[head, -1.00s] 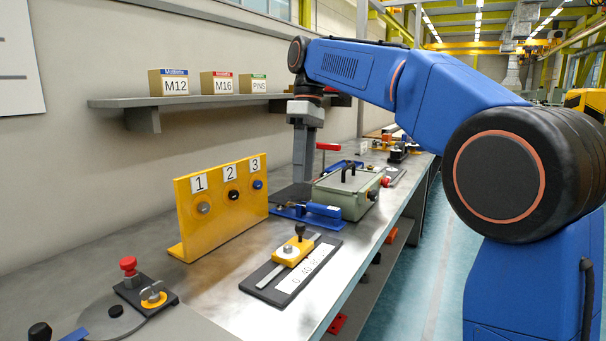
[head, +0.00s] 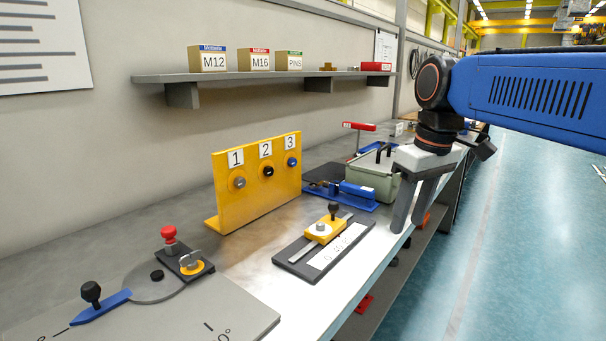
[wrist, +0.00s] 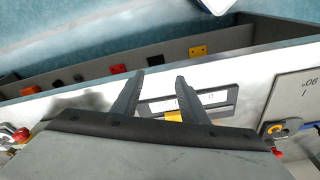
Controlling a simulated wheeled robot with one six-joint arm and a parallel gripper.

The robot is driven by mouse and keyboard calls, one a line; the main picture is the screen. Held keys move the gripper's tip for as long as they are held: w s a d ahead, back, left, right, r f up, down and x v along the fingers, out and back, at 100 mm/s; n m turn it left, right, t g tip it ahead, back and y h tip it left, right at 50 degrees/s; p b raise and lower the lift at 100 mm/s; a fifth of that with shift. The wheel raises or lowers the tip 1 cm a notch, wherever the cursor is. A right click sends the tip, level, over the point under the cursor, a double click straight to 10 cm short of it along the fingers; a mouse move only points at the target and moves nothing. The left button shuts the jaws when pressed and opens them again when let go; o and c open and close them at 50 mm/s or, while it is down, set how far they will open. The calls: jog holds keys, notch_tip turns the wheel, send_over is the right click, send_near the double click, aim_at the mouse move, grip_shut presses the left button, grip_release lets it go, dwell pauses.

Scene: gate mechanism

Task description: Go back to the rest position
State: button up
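My gripper (head: 409,226) hangs at the right of the head view, by the bench's front edge, with its fingers pointing down. In the wrist view its two dark fingers (wrist: 160,76) stand apart with nothing between the tips, so it is open and empty. The green-grey box (head: 370,174) with black handles is behind it and partly hidden by it. My gripper looks clear of the bench things in the head view.
The bench holds a yellow numbered panel (head: 257,196), a slider plate (head: 300,262) with a yellow block, a blue clamp (head: 345,195) and a dial plate (head: 215,315). A shelf (head: 290,76) runs along the wall. The floor (head: 510,240) at right is clear.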

jog(key=s+d+f+m+t, duration=0.1)
jog(key=s+d+f+m, duration=0.2)
jog(key=s+f, duration=0.5)
jog(key=s+d+f+m+t+h, duration=0.1)
jog(key=s+d+f, duration=0.4)
jog(key=f, duration=0.6)
jog(key=s+m+t, duration=0.1)
jog(key=s+m, duration=0.1)
jog(key=shift+s+f, duration=0.3)
jog(key=shift+s, duration=0.1)
